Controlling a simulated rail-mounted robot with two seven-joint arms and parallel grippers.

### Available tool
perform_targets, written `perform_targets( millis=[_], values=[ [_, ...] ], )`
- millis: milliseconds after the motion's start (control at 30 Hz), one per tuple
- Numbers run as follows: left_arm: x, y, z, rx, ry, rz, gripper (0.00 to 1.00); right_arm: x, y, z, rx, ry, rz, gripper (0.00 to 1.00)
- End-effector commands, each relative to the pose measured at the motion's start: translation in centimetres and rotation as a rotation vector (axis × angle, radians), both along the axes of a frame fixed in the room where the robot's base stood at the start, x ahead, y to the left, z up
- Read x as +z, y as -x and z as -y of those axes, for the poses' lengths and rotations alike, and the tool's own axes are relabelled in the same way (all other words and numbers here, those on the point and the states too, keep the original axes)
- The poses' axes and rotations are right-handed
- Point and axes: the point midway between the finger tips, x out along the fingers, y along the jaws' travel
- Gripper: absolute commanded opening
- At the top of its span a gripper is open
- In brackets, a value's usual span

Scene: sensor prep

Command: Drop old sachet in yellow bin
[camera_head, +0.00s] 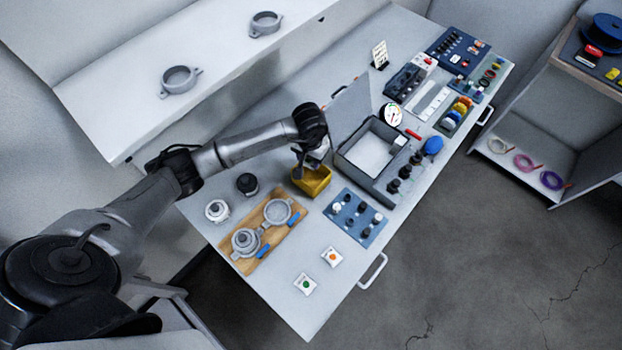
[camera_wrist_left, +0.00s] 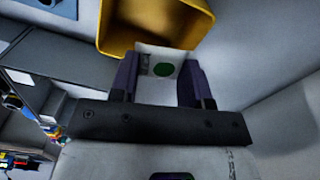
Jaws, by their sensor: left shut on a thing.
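The yellow bin (camera_head: 312,181) stands on the bench near its middle, beside the grey open case. It also shows in the left wrist view (camera_wrist_left: 150,22) just beyond my fingertips. My left gripper (camera_wrist_left: 160,78) is shut on a white sachet (camera_wrist_left: 163,60) with a green dot, which lies between the two fingers at the bin's rim. In the head view my left gripper (camera_head: 303,166) is above the bin, and the sachet is hidden there. Two other white sachets lie at the bench front, one with an orange dot (camera_head: 332,257) and one with a green dot (camera_head: 305,284). My right gripper is not in view.
The grey case (camera_head: 385,187) with its raised lid stands right of the bin. A wooden board (camera_head: 262,262) with metal clamp parts lies to the left front, and a blue tray (camera_head: 345,236) with small knobs lies in front. A gauge (camera_head: 390,115) stands by the case.

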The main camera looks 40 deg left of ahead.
Motion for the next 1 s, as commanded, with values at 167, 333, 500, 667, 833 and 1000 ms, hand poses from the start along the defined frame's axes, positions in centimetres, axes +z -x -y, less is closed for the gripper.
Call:
perform_targets(
  millis=[167,333,500,667,833,1000],
  values=[
    [-1.21,-0.03,0.03,0.001,0.000,0.001,0.21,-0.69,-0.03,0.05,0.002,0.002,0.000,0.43],
    [-1.52,-0.01,0.00,0.001,0.000,0.000,0.21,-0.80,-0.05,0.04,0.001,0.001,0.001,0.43],
    [-1.51,-0.02,0.00,0.001,0.000,0.001,0.21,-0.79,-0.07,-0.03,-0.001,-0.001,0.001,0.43],
    [-1.50,-0.02,0.01,0.000,0.000,0.001,0.50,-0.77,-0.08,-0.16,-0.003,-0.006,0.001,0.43],
    [-1.49,-0.02,0.02,0.000,0.000,0.001,0.66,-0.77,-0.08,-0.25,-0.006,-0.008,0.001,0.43],
    [-1.49,-0.03,0.01,0.000,0.000,0.001,0.73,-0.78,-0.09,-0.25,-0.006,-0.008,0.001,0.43]
  ],
)
